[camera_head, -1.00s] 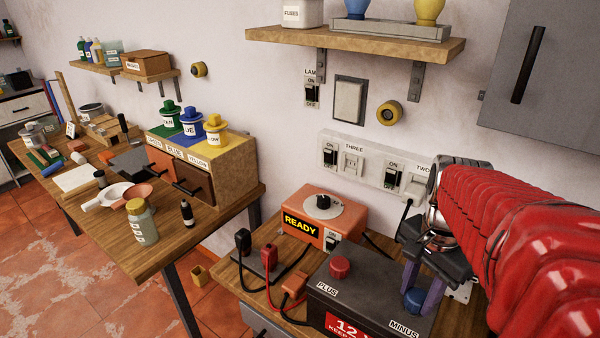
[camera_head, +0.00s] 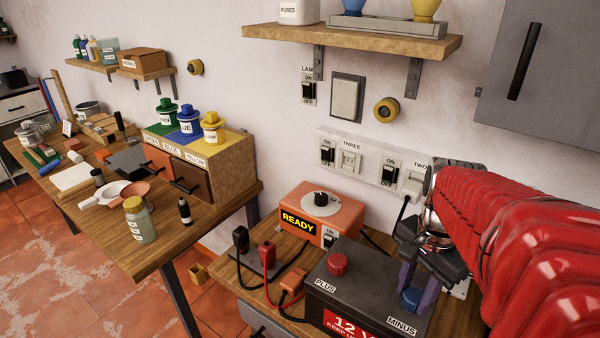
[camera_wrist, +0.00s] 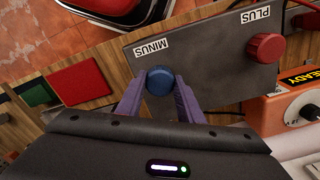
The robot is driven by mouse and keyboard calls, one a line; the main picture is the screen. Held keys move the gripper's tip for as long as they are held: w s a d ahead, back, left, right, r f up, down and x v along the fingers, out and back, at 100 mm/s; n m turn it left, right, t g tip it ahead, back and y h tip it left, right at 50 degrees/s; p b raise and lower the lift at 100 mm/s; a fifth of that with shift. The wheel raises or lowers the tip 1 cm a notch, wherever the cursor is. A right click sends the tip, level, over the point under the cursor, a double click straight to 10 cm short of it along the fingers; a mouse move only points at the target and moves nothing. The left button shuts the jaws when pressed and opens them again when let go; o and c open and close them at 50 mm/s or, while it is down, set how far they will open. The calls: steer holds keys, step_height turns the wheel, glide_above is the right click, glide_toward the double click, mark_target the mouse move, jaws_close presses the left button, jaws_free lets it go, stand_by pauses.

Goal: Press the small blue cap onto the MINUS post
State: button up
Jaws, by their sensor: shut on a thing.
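The small blue cap (camera_head: 410,298) is between the purple fingers of my gripper (camera_head: 418,287), which is shut on it. The cap sits at the MINUS end of the dark battery (camera_head: 345,290), beside the MINUS label. In the wrist view the blue cap (camera_wrist: 159,80) shows between the fingertips (camera_wrist: 160,88), next to the MINUS label. The MINUS post itself is hidden under the cap, so I cannot tell how far down the cap sits. A red cap (camera_head: 337,264) is on the PLUS end, and it also shows in the wrist view (camera_wrist: 267,47).
An orange charger (camera_head: 322,216) reading READY stands behind the battery. Black and red clamps (camera_head: 266,254) with cables lie left of it. Wall switches and sockets (camera_head: 365,163) are behind my arm. A second bench (camera_head: 160,235) stands to the left.

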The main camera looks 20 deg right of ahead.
steer(key=shift+f, duration=0.15)
steer(key=o, duration=1)
steer(key=shift+c, duration=0.2)
step_height(320, 180, up, 14)
steer(key=shift+f, duration=0.15)
stand_by(0.3)
